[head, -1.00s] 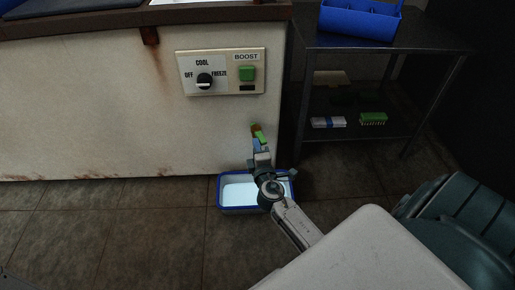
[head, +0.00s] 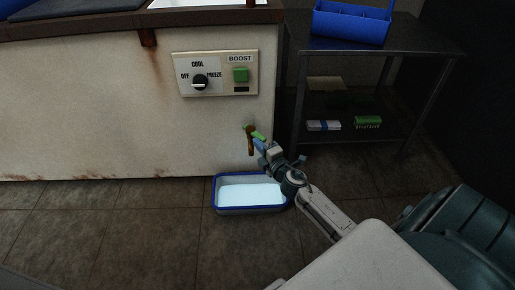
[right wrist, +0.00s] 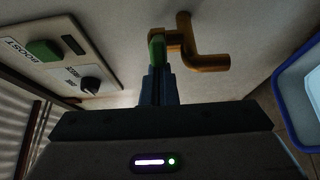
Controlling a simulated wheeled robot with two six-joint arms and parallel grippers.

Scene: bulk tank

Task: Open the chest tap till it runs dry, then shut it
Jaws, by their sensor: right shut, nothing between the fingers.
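The tap (head: 250,144) is brass-brown with a green lever (head: 255,133), low on the front of the white chest (head: 100,110). Its lever slants sideways to the right. The right wrist view shows the brass body and bent spout (right wrist: 206,60) and the green lever end (right wrist: 157,46). My right gripper (head: 260,144) is shut and empty, its blue fingertips (right wrist: 157,84) right at the lever's end. I cannot tell if they touch. I see no clear stream from the spout. A blue-rimmed tray (head: 250,209) with pale liquid stands on the floor below. My left gripper is not in view.
A control panel (head: 217,73) with a black knob (head: 200,83) and green BOOST button (head: 240,75) sits above the tap. A metal shelf (head: 380,45) with a blue caddy (head: 352,22) stands at the right. The tiled floor at left is clear.

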